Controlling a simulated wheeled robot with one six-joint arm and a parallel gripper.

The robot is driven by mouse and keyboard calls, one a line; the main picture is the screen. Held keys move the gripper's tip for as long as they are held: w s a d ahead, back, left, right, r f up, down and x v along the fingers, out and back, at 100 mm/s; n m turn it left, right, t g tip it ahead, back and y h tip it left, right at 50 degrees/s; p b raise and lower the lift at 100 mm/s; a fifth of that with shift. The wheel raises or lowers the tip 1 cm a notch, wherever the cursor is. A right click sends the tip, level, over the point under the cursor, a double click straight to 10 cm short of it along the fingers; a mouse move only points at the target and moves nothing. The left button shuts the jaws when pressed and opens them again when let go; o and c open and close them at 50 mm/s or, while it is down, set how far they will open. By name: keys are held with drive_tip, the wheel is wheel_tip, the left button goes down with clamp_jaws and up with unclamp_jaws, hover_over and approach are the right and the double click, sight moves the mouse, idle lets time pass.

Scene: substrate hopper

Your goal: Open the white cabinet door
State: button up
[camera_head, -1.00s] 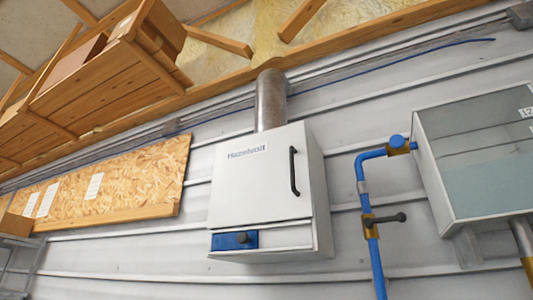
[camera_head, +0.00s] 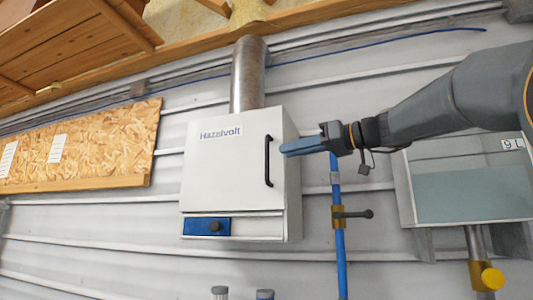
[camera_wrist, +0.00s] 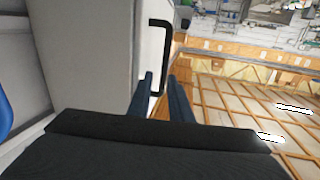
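The white cabinet (camera_head: 235,165), marked "Hazelvolt", hangs on the wall, and its front door looks shut. A black vertical bar handle (camera_head: 267,160) is on the door's right side; it also shows in the wrist view (camera_wrist: 164,45). My gripper (camera_head: 284,151) reaches in from the right, its blue fingertips just right of the handle. In the wrist view my gripper (camera_wrist: 161,76) is open, with a gap between its fingers. The handle's lower part appears in line with that gap; I cannot tell whether it is between the fingers or beyond them.
A metal duct (camera_head: 248,75) rises from the cabinet's top. A blue pipe (camera_head: 339,250) with a valve runs down the wall to the right. A glass-fronted tank (camera_head: 465,190) is farther right, below my arm. A chipboard panel (camera_head: 90,145) is on the left wall.

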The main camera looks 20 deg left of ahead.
sight(271, 147)
drive_tip(key=shift+n, duration=0.3)
drive_tip(key=a+p, duration=0.1)
drive_tip(key=a, duration=0.1)
drive_tip(key=a+r+p, duration=0.1)
drive_tip(key=a, duration=0.1)
drive_tip(key=w+a+p, duration=0.1)
drive_tip(key=a+p, duration=0.1)
drive_tip(key=shift+a+r, duration=0.2)
drive_tip(key=shift+a, duration=0.1)
drive_tip(key=shift+w+a+f, duration=0.1)
drive_tip(key=shift+w+a, duration=0.15)
drive_tip(key=shift+a, duration=0.3)
drive_tip(key=shift+c, duration=0.5)
clamp_jaws()
